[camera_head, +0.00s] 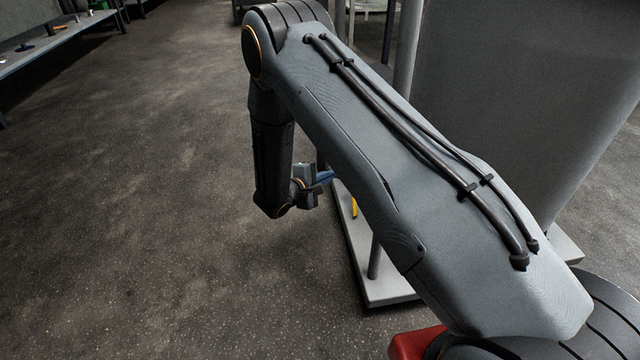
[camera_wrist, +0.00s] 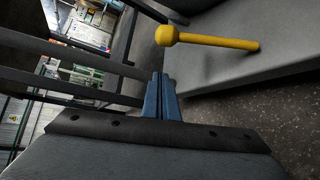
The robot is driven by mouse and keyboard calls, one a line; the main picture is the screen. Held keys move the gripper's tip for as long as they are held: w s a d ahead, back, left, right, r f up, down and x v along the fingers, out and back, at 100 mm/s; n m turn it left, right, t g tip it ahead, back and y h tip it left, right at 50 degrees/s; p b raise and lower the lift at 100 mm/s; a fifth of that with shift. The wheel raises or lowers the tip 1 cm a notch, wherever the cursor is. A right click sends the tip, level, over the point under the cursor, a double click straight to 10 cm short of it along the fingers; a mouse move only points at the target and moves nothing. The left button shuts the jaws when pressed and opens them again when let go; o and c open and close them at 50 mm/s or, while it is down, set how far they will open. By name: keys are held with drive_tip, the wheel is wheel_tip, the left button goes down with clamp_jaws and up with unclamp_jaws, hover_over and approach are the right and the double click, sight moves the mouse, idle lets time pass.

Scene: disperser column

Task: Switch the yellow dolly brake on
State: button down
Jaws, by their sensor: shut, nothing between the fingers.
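The yellow brake lever (camera_wrist: 215,41) shows in the wrist view as a bar with a round knob at its left end, beside the grey dolly platform (camera_wrist: 290,60). In the head view only a small yellow piece of the lever (camera_head: 354,207) shows at the left edge of the pale dolly platform (camera_head: 390,291); my arm hides much of that area. My gripper (camera_wrist: 161,82) has its blue fingers together and empty, below the knob in the wrist view and apart from it in the picture. In the head view my gripper (camera_head: 325,175) is left of the lever, partly hidden by my arm.
A large grey cylindrical vessel (camera_head: 520,90) stands over the dolly, with a post (camera_head: 374,255) on the platform near its front corner. A workbench (camera_head: 60,42) with small items is at the far left. The floor (camera_head: 150,200) left of the dolly is clear.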

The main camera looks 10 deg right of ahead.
drive_tip(key=shift+s+d+r+b, duration=0.15)
drive_tip(key=shift+s+d+b, duration=0.1)
drive_tip(key=shift+d+b, duration=0.25)
drive_tip(key=shift+s+d+r+b, duration=0.1)
drive_tip(key=shift+s+d+b, duration=0.15)
drive_tip(key=shift+d, duration=0.45)
drive_tip(key=shift+s+d+r+b, duration=0.15)
drive_tip(key=shift+s+d+b, duration=0.1)
drive_tip(key=shift+d+b, duration=0.25)
drive_tip(key=shift+d, duration=0.1)
